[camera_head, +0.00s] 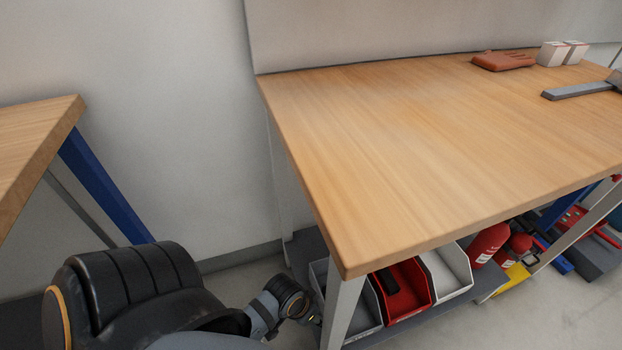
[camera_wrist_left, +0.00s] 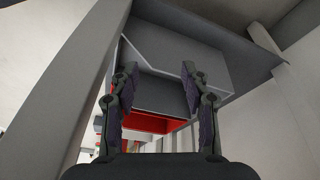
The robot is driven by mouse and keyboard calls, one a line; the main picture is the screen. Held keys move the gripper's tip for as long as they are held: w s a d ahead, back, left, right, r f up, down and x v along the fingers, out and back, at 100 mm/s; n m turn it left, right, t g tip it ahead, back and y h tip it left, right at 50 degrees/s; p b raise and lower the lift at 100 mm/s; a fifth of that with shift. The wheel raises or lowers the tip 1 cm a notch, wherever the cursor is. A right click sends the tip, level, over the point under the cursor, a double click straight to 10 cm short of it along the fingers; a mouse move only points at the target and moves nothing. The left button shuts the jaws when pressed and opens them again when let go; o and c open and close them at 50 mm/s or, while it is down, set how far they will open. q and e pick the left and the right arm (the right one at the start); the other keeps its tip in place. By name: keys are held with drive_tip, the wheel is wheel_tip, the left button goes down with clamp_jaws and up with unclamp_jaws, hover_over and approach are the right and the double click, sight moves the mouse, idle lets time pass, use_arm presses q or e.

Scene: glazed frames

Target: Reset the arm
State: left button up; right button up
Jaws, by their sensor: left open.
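My left arm (camera_head: 150,290) comes in at the lower left of the head view, low beside the workbench. Its wrist (camera_head: 285,298) is near the bench's front left leg, and the fingers are hardly visible there. In the left wrist view my left gripper (camera_wrist_left: 155,85) is open, with its two dark fingers apart and nothing between them. Beyond the fingers are a grey bin (camera_wrist_left: 165,50) and a red bin (camera_wrist_left: 148,123). My right gripper is not in view.
The wooden workbench (camera_head: 420,150) is mostly bare. An orange-brown item (camera_head: 503,61), white boxes (camera_head: 552,54) and a grey metal tool (camera_head: 580,90) lie toward its right. Below are a red bin (camera_head: 405,287), a white bin (camera_head: 446,272) and red extinguishers (camera_head: 488,243). Another table (camera_head: 35,140) stands left.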

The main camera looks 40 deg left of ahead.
use_arm(q)
drive_tip(key=shift+s+a+r+n, duration=0.1)
drive_tip(key=shift+s+r+n, duration=0.15)
drive_tip(key=shift+n, duration=0.25)
drive_tip(key=shift+p, duration=0.3)
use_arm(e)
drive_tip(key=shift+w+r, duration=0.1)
use_arm(q)
drive_tip(key=s+a+f+g+y+p, duration=0.1)
drive_tip(key=s+a+p, duration=0.2)
drive_tip(key=s+p, duration=0.6)
drive_tip(key=s+a+f+g+y+p, duration=0.1)
drive_tip(key=s+a+p, duration=0.3)
drive_tip(key=p, duration=1.7)
drive_tip(key=s, duration=0.5)
drive_tip(key=shift+s+a+p, duration=0.15)
drive_tip(key=shift+a+p, duration=0.05)
drive_tip(key=shift+p, duration=0.2)
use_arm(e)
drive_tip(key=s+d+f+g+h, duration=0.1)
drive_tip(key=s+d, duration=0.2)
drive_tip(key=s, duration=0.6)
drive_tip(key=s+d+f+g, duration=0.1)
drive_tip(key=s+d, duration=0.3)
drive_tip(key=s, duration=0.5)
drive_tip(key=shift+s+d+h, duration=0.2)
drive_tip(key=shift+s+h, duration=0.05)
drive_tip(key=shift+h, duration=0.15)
